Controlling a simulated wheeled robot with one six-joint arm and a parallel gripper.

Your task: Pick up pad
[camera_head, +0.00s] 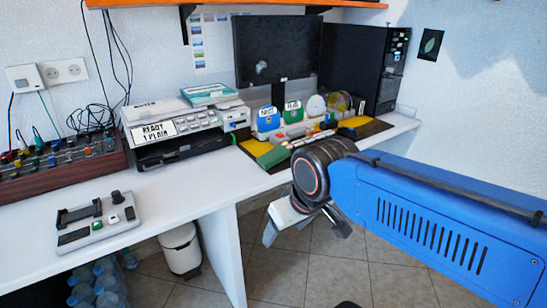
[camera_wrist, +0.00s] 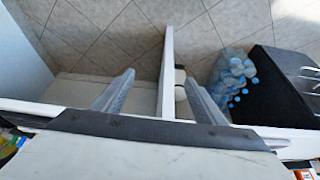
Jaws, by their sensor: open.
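I cannot tell for certain which thing is the pad. Small items lie on a black-and-yellow mat (camera_head: 372,129) on the desk, among them a green block (camera_head: 272,157) at its front left, partly crowded by others. My gripper (camera_head: 303,232) hangs in front of the desk edge, below the desktop level in the picture, and points down. In the wrist view its two fingers (camera_wrist: 160,92) are spread wide with nothing held between them; a white desk panel and floor show beyond. My blue arm hides the right part of the room.
The white desk (camera_head: 190,185) has clear room at its front. A labelled machine (camera_head: 172,128), a grey device (camera_head: 98,222) and a wooden control box (camera_head: 65,165) stand on it. A monitor (camera_head: 277,50) is behind. A bin (camera_head: 181,250) and bottles (camera_head: 98,283) are below.

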